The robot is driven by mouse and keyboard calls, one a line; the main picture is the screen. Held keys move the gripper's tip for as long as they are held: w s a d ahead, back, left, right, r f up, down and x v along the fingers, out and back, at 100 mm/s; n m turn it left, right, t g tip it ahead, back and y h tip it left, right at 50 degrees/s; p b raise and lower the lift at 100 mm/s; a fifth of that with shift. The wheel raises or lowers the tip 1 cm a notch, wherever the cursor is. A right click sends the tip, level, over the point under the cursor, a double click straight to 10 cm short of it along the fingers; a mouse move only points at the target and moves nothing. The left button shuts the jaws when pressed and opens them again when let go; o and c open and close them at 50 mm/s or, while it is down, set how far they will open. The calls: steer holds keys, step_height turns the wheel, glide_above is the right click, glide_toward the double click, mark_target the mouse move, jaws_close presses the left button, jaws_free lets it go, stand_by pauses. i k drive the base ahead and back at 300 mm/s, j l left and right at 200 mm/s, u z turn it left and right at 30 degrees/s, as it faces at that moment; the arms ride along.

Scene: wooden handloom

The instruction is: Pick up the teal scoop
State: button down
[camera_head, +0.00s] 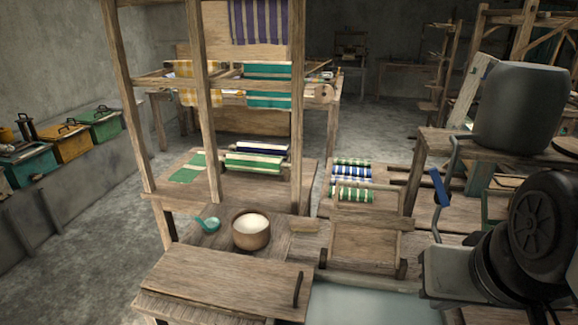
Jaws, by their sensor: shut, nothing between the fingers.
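The teal scoop (208,224) lies on the wooden bench in front of the loom, left of centre. It is small, with a round bowl and a short handle toward the upper left. A round wooden bowl (251,236) with pale white contents stands just to its right, with a narrow gap between them. My gripper is not in view.
A loom post (213,150) rises close behind the scoop. A wooden lid or board with a dark handle (225,282) lies in front. A wooden frame tray (362,245) is to the right. Large dark round parts (535,230) fill the lower right. Coloured bins (70,143) line the left wall.

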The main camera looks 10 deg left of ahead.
mark_target(212, 224)
steer(key=k+u, duration=0.1)
steer(key=u, duration=1.25)
steer(key=i+l, duration=0.1)
steer(key=k+l+z, duration=0.1)
steer(key=k, duration=0.5)
steer(key=j+z, duration=0.1)
steer(key=z, duration=1.15)
steer(key=i+j, duration=0.1)
steer(key=j, duration=0.45)
steer(key=i+j, duration=0.1)
steer(key=j, duration=0.45)
steer(key=i+j, duration=0.1)
steer(key=j, duration=0.45)
steer(key=i+j, duration=0.1)
steer(key=j, duration=0.4)
steer(key=i+j, duration=0.15)
steer(key=j, duration=0.4)
steer(key=i+j, duration=0.1)
steer(key=j, duration=0.45)
steer(key=i+j, duration=0.1)
steer(key=j, duration=0.45)
